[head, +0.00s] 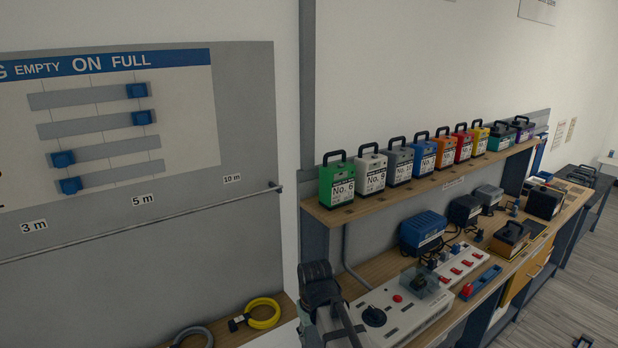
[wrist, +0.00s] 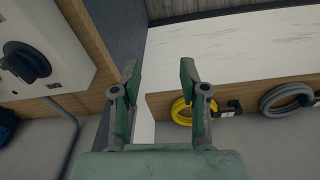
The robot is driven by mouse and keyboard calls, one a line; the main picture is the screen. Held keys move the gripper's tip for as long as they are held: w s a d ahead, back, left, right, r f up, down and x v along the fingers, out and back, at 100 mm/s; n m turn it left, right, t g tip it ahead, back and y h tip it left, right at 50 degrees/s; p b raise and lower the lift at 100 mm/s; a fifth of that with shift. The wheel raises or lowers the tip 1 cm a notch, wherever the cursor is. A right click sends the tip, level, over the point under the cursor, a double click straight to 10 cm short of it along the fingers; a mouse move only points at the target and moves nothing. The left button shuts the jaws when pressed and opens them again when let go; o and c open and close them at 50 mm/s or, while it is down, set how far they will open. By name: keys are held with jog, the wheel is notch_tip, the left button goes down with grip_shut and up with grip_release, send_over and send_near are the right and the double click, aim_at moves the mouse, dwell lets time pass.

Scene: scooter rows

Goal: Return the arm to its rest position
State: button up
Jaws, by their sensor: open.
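My gripper (wrist: 160,82) shows in the wrist view with its two green-grey fingers spread apart. Nothing is between the fingers. Past the fingertips are a pale surface and a wooden shelf edge (wrist: 240,98). The gripper is not clearly made out in the head view. A dark jointed shape stands by the left end of the bench there, and I cannot tell which part of it is the gripper.
A white control box (head: 400,310) with a black knob (wrist: 27,62) is close on the left in the wrist view. A yellow cable coil (head: 263,314) and a grey coil (wrist: 288,98) are by the lower shelf. Coloured battery packs (head: 337,187) line the upper shelf.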

jog(key=s+d+f+m+g, duration=0.1)
jog(key=s+d+f, duration=0.3)
jog(key=f, duration=0.5)
jog(key=s+d+f+m+g+b, duration=0.1)
jog(key=s+d+f, duration=0.1)
jog(key=s+f, duration=0.5)
jog(key=s+d+f+m+g, duration=0.1)
jog(key=s+d+f, duration=0.25)
jog(key=f, duration=0.75)
jog(key=s+d+f+g, duration=0.1)
jog(key=s+d+f, duration=0.1)
jog(key=s+f, duration=0.3)
jog(key=s+d+f+m+g+b, duration=0.1)
jog(key=s+f, duration=0.4)
jog(key=s, duration=0.6)
jog(key=s+d+f+m+g, duration=0.1)
jog(key=s+d+f+g, duration=0.2)
jog(key=s, duration=0.5)
jog(key=shift+s+d+f+b, duration=0.3)
jog(key=shift+s+f+b, duration=0.05)
jog(key=shift+f, duration=0.55)
jog(key=shift+d, duration=0.1)
